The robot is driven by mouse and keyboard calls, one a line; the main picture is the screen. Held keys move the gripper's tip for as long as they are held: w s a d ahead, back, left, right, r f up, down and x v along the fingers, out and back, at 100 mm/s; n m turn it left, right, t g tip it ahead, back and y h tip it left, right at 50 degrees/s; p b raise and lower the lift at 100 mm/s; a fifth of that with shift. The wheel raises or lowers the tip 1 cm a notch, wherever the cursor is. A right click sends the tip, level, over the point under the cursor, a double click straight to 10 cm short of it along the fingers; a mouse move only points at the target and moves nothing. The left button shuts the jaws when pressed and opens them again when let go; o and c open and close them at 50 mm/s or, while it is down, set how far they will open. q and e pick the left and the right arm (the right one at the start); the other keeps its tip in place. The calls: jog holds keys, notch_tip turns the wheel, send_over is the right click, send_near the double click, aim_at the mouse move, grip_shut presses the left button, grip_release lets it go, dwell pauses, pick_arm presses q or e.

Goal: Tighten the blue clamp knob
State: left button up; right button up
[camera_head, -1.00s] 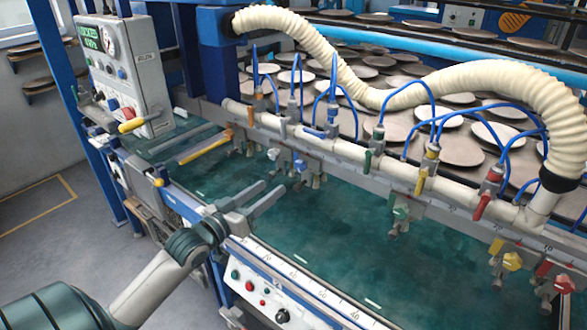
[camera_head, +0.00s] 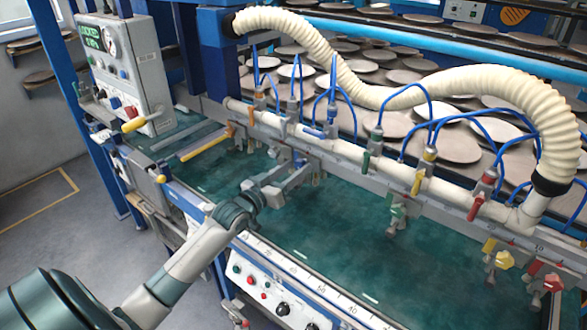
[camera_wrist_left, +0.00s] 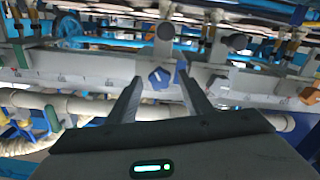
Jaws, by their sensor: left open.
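The blue clamp knob (camera_wrist_left: 160,77) shows in the left wrist view on the grey clamp rail. It lies between the fingertips of my left gripper (camera_wrist_left: 160,84), with a finger on each side. The gripper is open; I cannot tell whether either finger touches the knob. In the head view my left gripper (camera_head: 292,172) reaches over the green bed to the clamp row, and its fingers largely hide the knob there. My right gripper is not in view.
A white pipe (camera_head: 345,152) with coloured valves runs above the clamps. Green (camera_head: 397,212), yellow (camera_head: 504,260) and red (camera_head: 552,282) knobs sit farther right. A cream hose (camera_head: 400,95) arches above. The green bed (camera_head: 330,225) is clear in front.

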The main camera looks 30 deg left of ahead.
pick_arm(q)
jog(key=c, duration=1.1)
jog(key=shift+o, duration=0.2)
